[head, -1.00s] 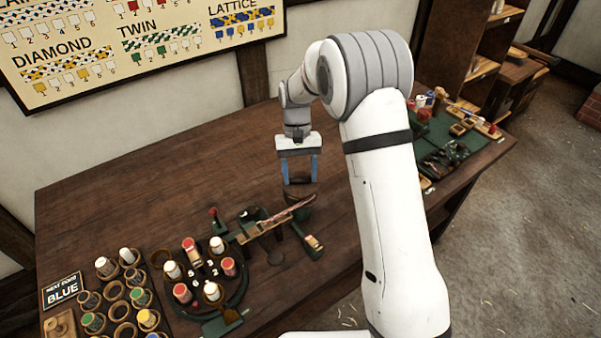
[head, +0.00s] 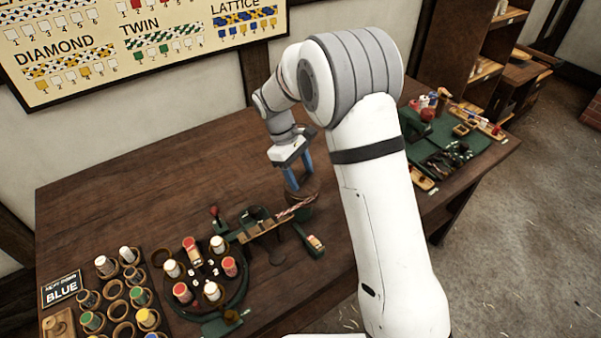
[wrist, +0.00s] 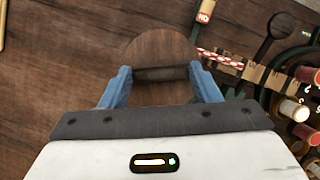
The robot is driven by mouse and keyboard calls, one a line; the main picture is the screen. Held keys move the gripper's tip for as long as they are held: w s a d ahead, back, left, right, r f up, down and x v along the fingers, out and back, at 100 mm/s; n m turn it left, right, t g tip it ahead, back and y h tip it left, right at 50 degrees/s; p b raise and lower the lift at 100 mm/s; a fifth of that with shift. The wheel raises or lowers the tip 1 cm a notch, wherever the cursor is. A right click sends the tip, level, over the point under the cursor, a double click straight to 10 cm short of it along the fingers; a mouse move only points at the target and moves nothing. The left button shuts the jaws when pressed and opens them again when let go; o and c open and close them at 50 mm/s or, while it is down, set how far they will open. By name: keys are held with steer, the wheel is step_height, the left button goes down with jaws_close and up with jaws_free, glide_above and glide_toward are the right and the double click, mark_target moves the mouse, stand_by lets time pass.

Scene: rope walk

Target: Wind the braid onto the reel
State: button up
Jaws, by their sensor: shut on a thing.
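The wooden reel (wrist: 160,42) is a round brown disc with a dark crossbar (wrist: 160,73), below my gripper in the wrist view. My gripper (wrist: 161,82) has its blue fingers at the two ends of that bar and is shut on it. In the head view my gripper (head: 301,187) is over the reel end of the braiding stand, where the fingertips partly hide the reel. The red and white braid (head: 290,213) runs along the wooden rail to the reel; it also shows in the wrist view (wrist: 220,58), right of the reel.
The round braiding stand (head: 243,289) with several red and white bobbins stands at the front. A rack of bobbins (head: 121,309) and a "BLUE" sign (head: 62,289) are left of it. A green mat (head: 462,137) with tools lies at right. The table's back left is clear.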

steer(key=shift+n+t, duration=0.3)
steer(key=shift+n, duration=0.2)
steer(key=o, duration=1)
steer(key=b+v, duration=0.1)
steer(key=v, duration=0.7)
steer(key=shift+s+a, duration=0.1)
